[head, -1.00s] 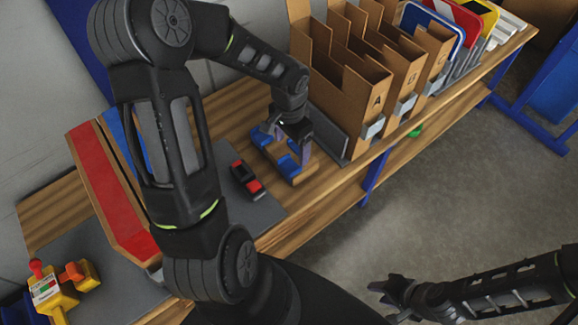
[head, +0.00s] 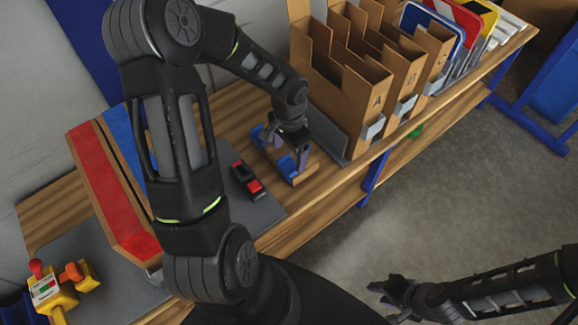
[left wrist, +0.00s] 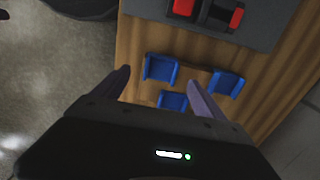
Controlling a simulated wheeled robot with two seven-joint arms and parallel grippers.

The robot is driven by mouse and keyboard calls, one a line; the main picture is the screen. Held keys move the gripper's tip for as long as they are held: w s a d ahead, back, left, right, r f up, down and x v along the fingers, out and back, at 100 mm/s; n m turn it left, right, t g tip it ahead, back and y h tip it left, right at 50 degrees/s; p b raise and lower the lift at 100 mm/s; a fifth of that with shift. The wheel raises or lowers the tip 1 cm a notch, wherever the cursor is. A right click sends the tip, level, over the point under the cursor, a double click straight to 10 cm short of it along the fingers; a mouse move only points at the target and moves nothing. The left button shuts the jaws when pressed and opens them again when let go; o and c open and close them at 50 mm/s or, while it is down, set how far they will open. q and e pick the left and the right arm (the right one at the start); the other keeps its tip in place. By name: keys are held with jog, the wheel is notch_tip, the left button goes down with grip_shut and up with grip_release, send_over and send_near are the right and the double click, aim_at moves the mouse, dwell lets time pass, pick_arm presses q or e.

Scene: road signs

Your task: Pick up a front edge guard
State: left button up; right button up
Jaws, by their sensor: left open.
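Several small blue angled pieces, which look like the edge guards, sit in a wooden holder (head: 296,181) on the bench. In the left wrist view, one blue piece (left wrist: 161,69) is at upper left, another (left wrist: 226,83) at right and a third (left wrist: 173,101) lower, partly hidden by my gripper body. My left gripper (head: 289,150) is over the holder, fingers pointing down. In the left wrist view its open fingers (left wrist: 160,84) lie either side of the lower piece, with nothing visibly gripped; height above it is unclear. My right gripper (head: 385,292) hangs over the floor, its opening unclear.
A red and black object (head: 247,180) lies on a grey mat beside the holder. Cardboard file boxes (head: 345,100) stand close to the right of my left gripper. A red-topped bin (head: 105,185) and yellow tool (head: 55,295) are at left.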

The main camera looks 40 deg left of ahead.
aim_at(289, 167)
pick_arm(q)
notch_tip(289, 167, down, 5)
jog(key=shift+w+a, duration=0.1)
jog(key=shift+w, duration=0.05)
dwell(0.6)
jog(key=c, duration=1.4)
jog(key=shift+r, duration=0.15)
jog(key=shift+c, duration=0.2)
notch_tip(289, 167, up, 10)
jog(key=shift+p, duration=0.3)
